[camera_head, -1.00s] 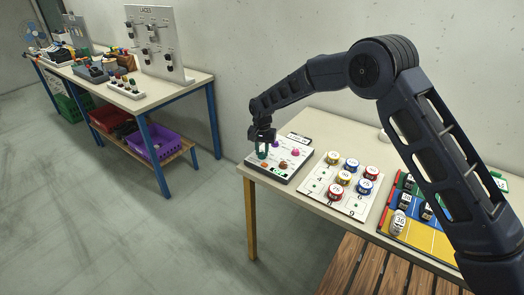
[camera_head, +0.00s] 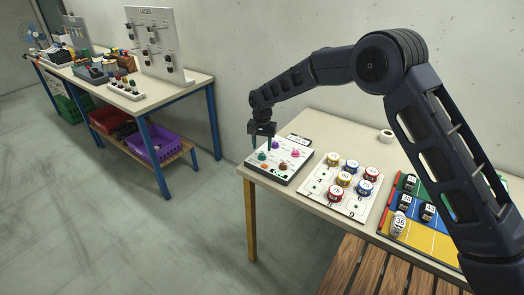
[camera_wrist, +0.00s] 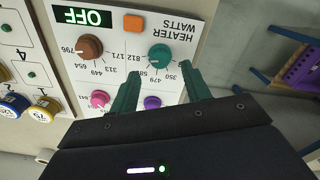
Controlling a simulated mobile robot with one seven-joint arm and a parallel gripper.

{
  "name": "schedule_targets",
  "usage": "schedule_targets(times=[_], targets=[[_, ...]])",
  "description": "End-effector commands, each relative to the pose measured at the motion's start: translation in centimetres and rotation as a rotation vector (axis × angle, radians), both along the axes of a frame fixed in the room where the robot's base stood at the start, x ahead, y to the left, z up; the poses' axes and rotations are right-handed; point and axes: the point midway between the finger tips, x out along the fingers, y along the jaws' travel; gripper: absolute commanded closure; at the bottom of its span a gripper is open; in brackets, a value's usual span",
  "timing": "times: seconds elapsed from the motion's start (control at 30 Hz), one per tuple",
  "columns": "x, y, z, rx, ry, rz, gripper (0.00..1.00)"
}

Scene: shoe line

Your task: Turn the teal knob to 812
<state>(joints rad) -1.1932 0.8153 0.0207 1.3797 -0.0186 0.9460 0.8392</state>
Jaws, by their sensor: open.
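The teal knob (camera_head: 262,156) sits on a white control panel (camera_head: 296,165) at the table's left end. In the wrist view the teal knob (camera_wrist: 159,56) is beside an upside-down "HEATER WATTS" label, ringed by printed numbers. A pale pointer mark shows on the side of the knob toward the picture's lower left; the number it meets is hard to read. My gripper (camera_head: 262,141) is above the panel near the knob. In the wrist view my gripper (camera_wrist: 160,77) is open, its teal fingers apart, with nothing between them. A small display (camera_wrist: 83,17) reads OFF, upside down.
The panel also has brown (camera_wrist: 89,47), pink (camera_wrist: 100,99) and purple (camera_wrist: 152,102) knobs and an orange button (camera_wrist: 133,23). A numbered board with round pieces (camera_head: 350,183) lies to its right. A white roll (camera_head: 386,136) stands near the wall.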

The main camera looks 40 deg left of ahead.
Motion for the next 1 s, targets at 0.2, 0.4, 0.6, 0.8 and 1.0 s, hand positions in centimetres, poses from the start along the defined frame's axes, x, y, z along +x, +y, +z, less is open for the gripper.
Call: schedule_targets(times=[0.2, 0.4, 0.6, 0.8, 1.0], targets=[[0.0, 0.0, 4.1, 0.003, -0.001, 0.000, 0.52], [0.1, 0.0, 6.4, 0.001, -0.001, 0.000, 0.52], [0.0, 0.0, 7.1, -0.001, 0.000, -0.001, 0.52], [0.0, 0.0, 7.1, -0.001, 0.000, 0.000, 0.52], [0.0, 0.0, 7.1, 0.000, 0.000, 0.000, 0.52]])
